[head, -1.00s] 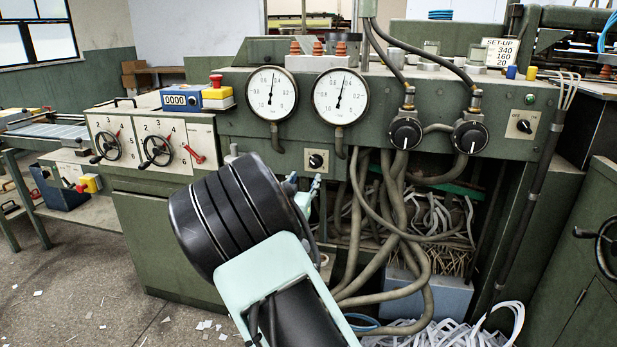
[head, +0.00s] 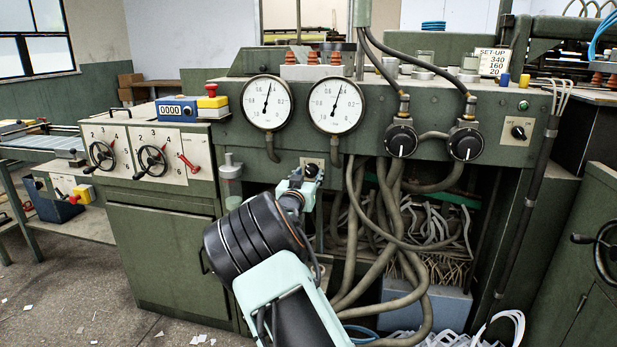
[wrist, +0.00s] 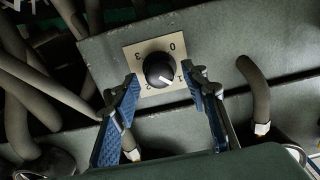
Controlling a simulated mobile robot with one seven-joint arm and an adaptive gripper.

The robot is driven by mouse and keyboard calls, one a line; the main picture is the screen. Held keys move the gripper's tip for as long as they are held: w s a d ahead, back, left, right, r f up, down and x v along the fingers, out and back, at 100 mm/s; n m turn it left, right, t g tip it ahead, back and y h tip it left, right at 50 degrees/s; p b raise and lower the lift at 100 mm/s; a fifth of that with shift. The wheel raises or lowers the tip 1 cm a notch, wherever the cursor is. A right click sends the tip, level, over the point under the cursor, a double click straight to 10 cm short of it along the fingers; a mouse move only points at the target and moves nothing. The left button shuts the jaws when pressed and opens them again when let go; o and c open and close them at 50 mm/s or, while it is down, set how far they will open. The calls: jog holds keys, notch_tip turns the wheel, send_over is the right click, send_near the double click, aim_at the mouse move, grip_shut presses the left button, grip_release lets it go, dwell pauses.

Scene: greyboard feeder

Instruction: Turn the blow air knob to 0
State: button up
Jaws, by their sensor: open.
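The blow air knob (wrist: 159,70) is a round black knob on a small pale plate marked 0 to 3, on the green machine front. In the wrist view its white mark points to the lower right, near the 1; the exact setting is hard to read. In the head view the knob (head: 311,170) is partly hidden by my gripper (head: 304,184), below the two gauges. In the wrist view my gripper (wrist: 163,84) is open, with one blue-padded finger on each side of the knob's lower part. No contact is visible, and the remaining depth is unclear.
A pipe (wrist: 257,92) runs down beside the plate. Thick grey hoses (head: 385,230) hang right of my arm. Two gauges (head: 267,102) (head: 336,105) sit above, and two larger black knobs (head: 401,139) (head: 467,144) are to the right.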

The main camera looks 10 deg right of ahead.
jog(key=shift+c, duration=0.3)
grip_shut()
jog(key=shift+r+p, duration=0.1)
jog(key=shift+p, duration=0.3)
